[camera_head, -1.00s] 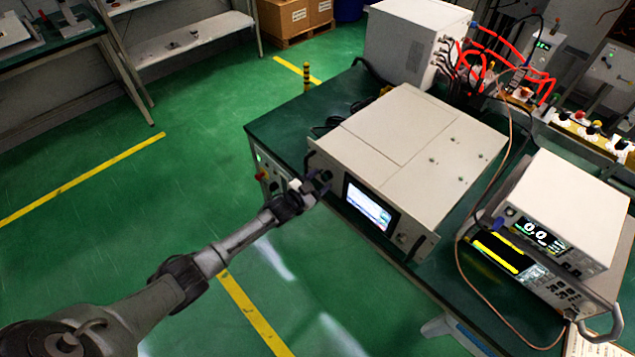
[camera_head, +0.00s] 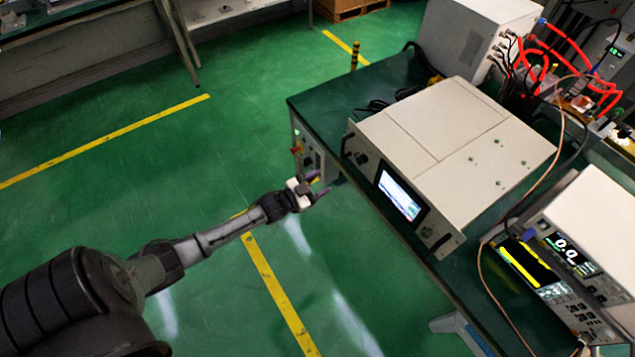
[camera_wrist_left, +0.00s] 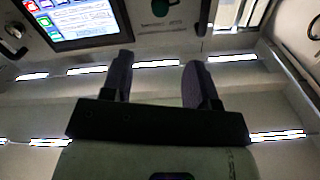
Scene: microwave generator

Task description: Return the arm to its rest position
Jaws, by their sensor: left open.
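My left arm (camera_head: 215,238) reaches in from the lower left in the head view. Its gripper (camera_head: 318,184) is open and empty, in the air in front of the green table's front left corner. The generator box (camera_head: 455,160) with its lit screen (camera_head: 400,194) stands beyond it to the right, apart from the fingers. In the left wrist view the two dark fingers (camera_wrist_left: 158,82) are spread with nothing between them. The lit screen (camera_wrist_left: 75,20) shows past them at the upper left. My right gripper is not in view.
The green table (camera_head: 330,105) carries a white box (camera_head: 470,40) with red cables at the back. Stacked instruments (camera_head: 570,255) with a yellow display stand at the right. A panel with a red knob (camera_head: 296,150) is below the table's left edge. Open green floor (camera_head: 110,190) lies left.

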